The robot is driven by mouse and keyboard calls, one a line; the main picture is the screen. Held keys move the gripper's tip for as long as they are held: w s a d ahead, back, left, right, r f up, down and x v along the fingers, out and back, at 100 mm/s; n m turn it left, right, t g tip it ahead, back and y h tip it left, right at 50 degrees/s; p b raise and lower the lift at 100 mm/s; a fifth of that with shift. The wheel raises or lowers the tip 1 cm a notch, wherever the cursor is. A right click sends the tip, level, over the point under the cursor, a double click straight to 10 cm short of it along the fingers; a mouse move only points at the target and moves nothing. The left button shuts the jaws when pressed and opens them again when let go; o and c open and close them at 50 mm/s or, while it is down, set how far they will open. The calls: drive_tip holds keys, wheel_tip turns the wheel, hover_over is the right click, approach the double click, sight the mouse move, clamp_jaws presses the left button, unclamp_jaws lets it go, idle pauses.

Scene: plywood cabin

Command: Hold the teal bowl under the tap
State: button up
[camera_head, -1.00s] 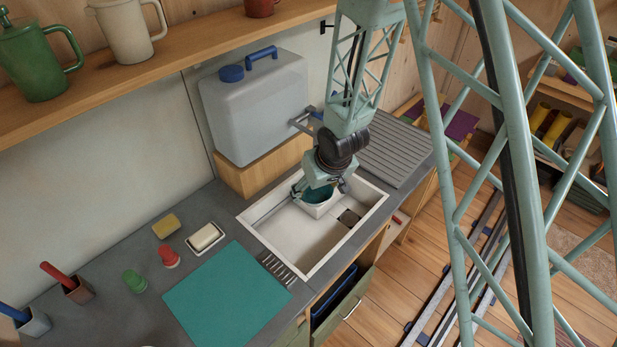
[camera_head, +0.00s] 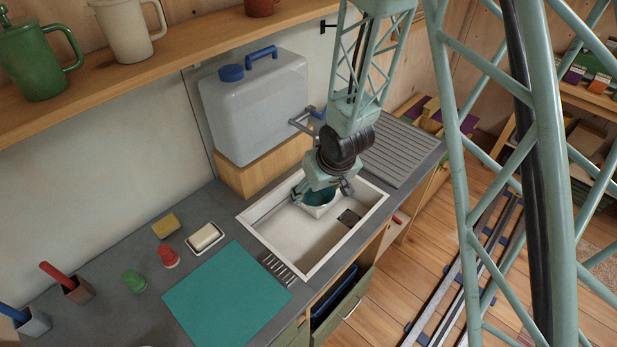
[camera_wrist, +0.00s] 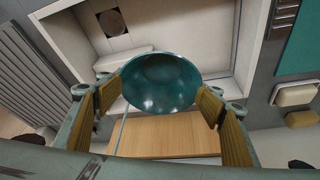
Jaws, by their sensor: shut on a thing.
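The teal bowl (camera_head: 317,197) is over the white sink (camera_head: 283,243), with its teal inside partly hidden by my gripper (camera_head: 325,190). In the wrist view the bowl (camera_wrist: 163,82) sits between the two fingers of my gripper (camera_wrist: 160,98), which is shut on it. A white block-like piece shows below the bowl in the sink. The tap (camera_head: 300,122) is a grey spout in front of the water container, up and left of the bowl in the head view. The bowl does not look directly beneath the spout. The tap cannot be made out in the wrist view.
The water container (camera_head: 255,105) stands on a wooden block (camera_head: 262,172) behind the sink. A ribbed draining board (camera_head: 385,150) lies right of it. A teal mat (camera_head: 228,293), soap dish (camera_head: 205,238) and sponge (camera_head: 165,226) lie left. A shelf (camera_head: 150,75) overhangs the counter.

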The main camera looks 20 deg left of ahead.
drive_tip(key=shift+s+d+r, duration=0.25)
drive_tip(key=shift+s+r, duration=0.2)
drive_tip(key=shift+s, duration=0.1)
drive_tip(key=shift+s+d+r, duration=0.25)
drive_tip(key=shift+s+r, duration=0.2)
drive_tip(key=shift+s, duration=0.05)
idle(0.7)
